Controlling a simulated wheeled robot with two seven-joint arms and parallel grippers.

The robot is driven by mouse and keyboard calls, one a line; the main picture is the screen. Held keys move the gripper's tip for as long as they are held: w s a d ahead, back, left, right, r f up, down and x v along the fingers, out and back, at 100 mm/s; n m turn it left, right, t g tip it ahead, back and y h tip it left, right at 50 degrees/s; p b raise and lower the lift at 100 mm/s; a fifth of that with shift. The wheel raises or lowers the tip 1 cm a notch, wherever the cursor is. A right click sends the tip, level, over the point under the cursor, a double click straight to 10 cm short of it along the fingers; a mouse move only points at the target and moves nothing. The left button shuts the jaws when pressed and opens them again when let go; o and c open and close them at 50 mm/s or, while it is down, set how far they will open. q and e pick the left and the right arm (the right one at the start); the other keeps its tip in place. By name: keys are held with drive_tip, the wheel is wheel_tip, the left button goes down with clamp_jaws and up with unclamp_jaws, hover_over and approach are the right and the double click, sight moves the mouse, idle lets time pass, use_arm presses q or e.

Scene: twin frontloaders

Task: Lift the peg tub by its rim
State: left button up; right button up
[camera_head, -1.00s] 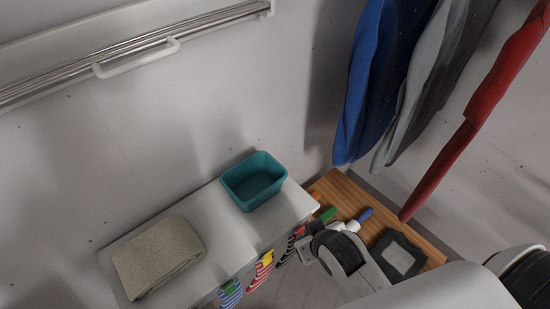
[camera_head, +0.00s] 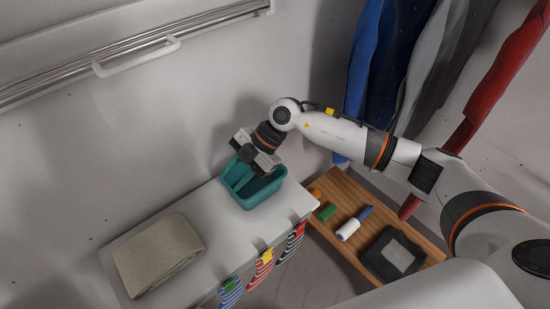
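The teal peg tub (camera_head: 262,193) stands on the white shelf top (camera_head: 222,225), near its back right. My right gripper (camera_head: 246,172) comes in from the right and is over the tub, with its fingers pointing down at the tub's opening. The gripper and wrist cover the tub's back rim and part of its inside. I cannot tell whether the fingers are open or shut, or whether they touch the rim. My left gripper is not in view.
A folded beige towel (camera_head: 158,254) lies on the shelf top at the left. Striped socks (camera_head: 262,270) hang along its front edge. A wooden bench (camera_head: 345,190) at the right holds a lint roller (camera_head: 349,229) and a dark tray-like item (camera_head: 392,257). Clothes (camera_head: 425,70) hang at the upper right.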

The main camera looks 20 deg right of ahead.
sight(268, 187)
drive_tip(key=d+h, duration=0.1)
drive_tip(key=d, duration=0.2)
drive_tip(key=w+d+m+h, duration=0.1)
drive_tip(key=d+h, duration=0.1)
drive_tip(key=d, duration=0.2)
drive_tip(key=w+d+f+m+h, duration=0.1)
drive_tip(key=d+h, duration=0.1)
drive_tip(key=d, duration=0.1)
drive_tip(key=shift+d, duration=0.3)
drive_tip(key=shift+a+f+b, duration=0.15)
drive_tip(key=shift+f+b, duration=0.45)
drive_tip(key=shift+f, duration=0.1)
drive_tip(key=b+x, duration=0.4)
drive_tip(key=x, duration=0.3)
drive_tip(key=shift+s+a+f+b, duration=0.1)
drive_tip(key=shift+s+f+b, duration=0.05)
drive_tip(key=shift+f+b, duration=0.15)
drive_tip(key=shift+a+f, duration=0.2)
drive_tip(key=shift+f, duration=0.2)
drive_tip(key=shift+s, duration=0.1)
clamp_jaws()
